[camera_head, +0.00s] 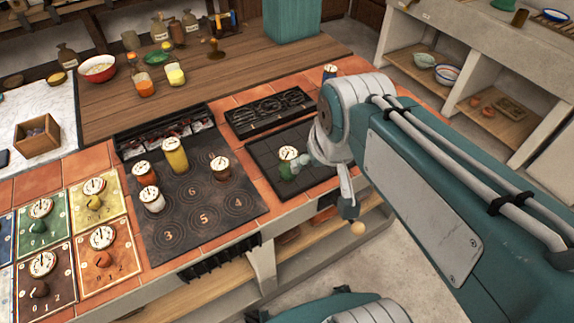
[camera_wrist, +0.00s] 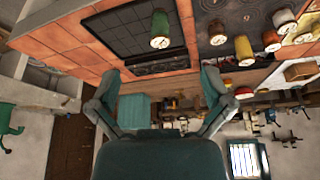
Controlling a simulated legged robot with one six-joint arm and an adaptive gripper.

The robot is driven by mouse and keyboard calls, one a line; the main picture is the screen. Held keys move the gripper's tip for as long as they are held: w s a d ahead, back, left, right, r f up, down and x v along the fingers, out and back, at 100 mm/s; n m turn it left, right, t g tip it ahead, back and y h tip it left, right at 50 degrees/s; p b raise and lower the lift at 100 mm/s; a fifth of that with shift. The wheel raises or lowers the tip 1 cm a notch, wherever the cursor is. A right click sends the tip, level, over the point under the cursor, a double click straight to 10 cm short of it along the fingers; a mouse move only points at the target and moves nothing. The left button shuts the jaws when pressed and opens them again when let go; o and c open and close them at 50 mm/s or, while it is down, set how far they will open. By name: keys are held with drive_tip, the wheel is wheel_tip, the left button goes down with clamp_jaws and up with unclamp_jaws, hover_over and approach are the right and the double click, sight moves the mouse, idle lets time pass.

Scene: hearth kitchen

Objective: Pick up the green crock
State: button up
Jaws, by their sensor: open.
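The green crock (camera_head: 286,171), with a white dial-like lid, stands on the dark tiled square near the counter's front edge. In the wrist view the green crock (camera_wrist: 160,27) shows near the top, about midway between my fingers sideways and apart from them. My gripper (camera_head: 326,186) is just right of the crock in the head view, close to it. The gap there is hard to judge. In the wrist view my gripper (camera_wrist: 160,76) has its two fingers spread wide with nothing between them.
On the numbered hotplate (camera_head: 195,195) left of the crock stand a yellow crock (camera_head: 175,156), a brown one (camera_head: 220,168) and others. A black grate (camera_head: 268,112) lies behind the tiled square. Bottles and a red bowl (camera_head: 98,69) stand on the wooden top.

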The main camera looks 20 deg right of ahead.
drive_tip(key=w+f+g, duration=0.2)
drive_tip(key=w, duration=0.8)
drive_tip(key=g, duration=0.3)
hover_over(288, 152)
wheel_tip(288, 152, down, 9)
wheel_tip(288, 152, down, 6)
drive_tip(key=shift+w+r, duration=0.1)
wheel_tip(288, 152, down, 5)
drive_tip(key=shift+f, duration=0.15)
drive_tip(key=c, duration=1.2)
